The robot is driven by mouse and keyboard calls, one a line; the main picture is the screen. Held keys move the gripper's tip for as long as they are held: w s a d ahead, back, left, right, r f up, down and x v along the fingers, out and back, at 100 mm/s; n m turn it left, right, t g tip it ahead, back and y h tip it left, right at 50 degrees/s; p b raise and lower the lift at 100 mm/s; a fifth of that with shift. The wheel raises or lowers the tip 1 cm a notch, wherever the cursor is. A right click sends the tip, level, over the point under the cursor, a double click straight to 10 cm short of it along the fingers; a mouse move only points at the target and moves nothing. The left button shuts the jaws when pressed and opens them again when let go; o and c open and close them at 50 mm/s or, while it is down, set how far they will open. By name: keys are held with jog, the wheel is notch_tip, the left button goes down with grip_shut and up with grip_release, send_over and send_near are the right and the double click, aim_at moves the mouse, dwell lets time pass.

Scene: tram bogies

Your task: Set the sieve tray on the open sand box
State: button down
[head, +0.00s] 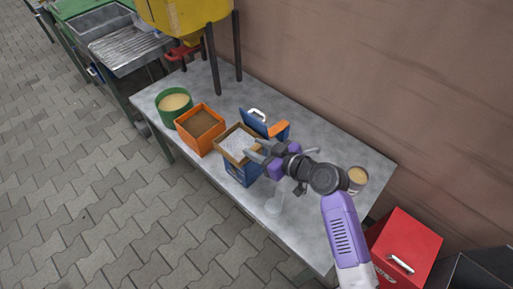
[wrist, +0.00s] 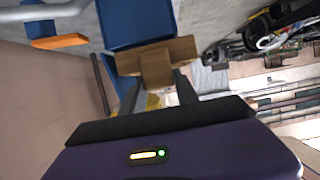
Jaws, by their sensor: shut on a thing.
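The sieve tray (head: 238,141), a wooden frame with a pale mesh, is level over the blue sand box (head: 240,175) on the metal table. It covers the box's opening, and I cannot tell whether it rests on the rim or is slightly above it. The box's blue lid (head: 252,122) stands open behind. My gripper (head: 262,153) is shut on the tray's right side. In the wrist view a brown wooden piece of the tray (wrist: 156,64) sits between my fingers (wrist: 158,92), with blue beyond it.
An orange box (head: 200,142) of brown material and a green round tub (head: 174,107) of sand stand left. A clear vessel (head: 273,205) is near the front edge, a can (head: 357,178) at right. A yellow hopper (head: 183,15) stands behind left; a red box (head: 405,245) is beyond the table's right end.

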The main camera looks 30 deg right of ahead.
jog(key=shift+f+b, duration=0.3)
jog(key=c, duration=0.9)
grip_release()
jog(key=shift+o, duration=0.2)
jog(key=v, duration=0.8)
jog(key=shift+b, duration=0.45)
jog(key=shift+w, duration=0.1)
